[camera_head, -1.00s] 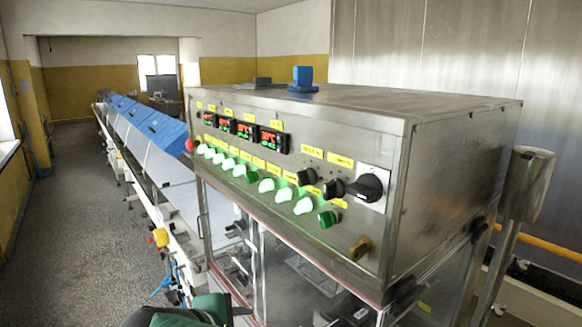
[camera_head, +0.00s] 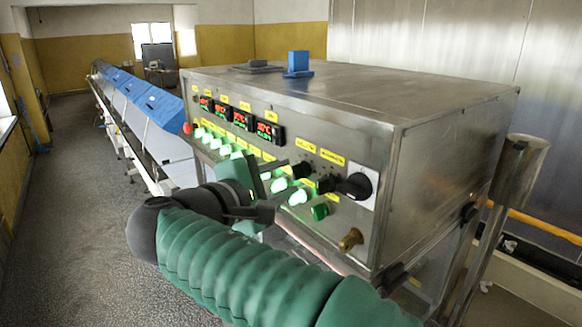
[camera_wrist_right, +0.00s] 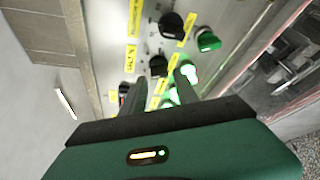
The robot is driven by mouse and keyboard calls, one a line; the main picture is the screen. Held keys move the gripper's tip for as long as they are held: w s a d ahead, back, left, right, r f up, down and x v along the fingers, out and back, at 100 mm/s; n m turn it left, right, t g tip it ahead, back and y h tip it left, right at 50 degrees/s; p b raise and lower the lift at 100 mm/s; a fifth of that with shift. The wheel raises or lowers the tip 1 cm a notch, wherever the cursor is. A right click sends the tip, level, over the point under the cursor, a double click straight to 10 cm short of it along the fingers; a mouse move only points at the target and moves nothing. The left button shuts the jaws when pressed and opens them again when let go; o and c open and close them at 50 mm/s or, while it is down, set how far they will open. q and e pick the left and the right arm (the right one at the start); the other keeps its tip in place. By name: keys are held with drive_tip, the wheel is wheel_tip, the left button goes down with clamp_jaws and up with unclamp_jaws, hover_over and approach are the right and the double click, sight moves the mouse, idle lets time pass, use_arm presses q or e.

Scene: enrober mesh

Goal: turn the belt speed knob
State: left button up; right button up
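The belt speed knob (camera_head: 303,169) is a small black knob below a yellow label on the steel control panel (camera_head: 370,145). It also shows in the right wrist view (camera_wrist_right: 158,66), beside the label that reads BELT. My right gripper (camera_head: 288,176) is in front of the panel at the knob, its green arm coming from the lower right. In the right wrist view the gripper (camera_wrist_right: 153,76) is open, and the knob appears between its fingertips. I cannot tell whether the fingers touch it. My left gripper is not in view.
A second black knob (camera_head: 327,183) and a larger black switch (camera_head: 356,186) sit close to the right. A green knob (camera_head: 320,212), lit green buttons (camera_head: 298,197) and a brass fitting (camera_head: 350,240) are nearby. The floor at left is clear.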

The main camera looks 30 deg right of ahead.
sight(292, 174)
drive_tip(key=x, duration=0.3)
drive_tip(key=shift+r+p, duration=0.1)
drive_tip(key=shift+p, duration=0.2)
drive_tip(key=shift+w+d, duration=0.2)
drive_tip(key=shift+d, duration=0.1)
drive_tip(key=shift+f, duration=0.2)
drive_tip(key=shift+a, duration=0.15)
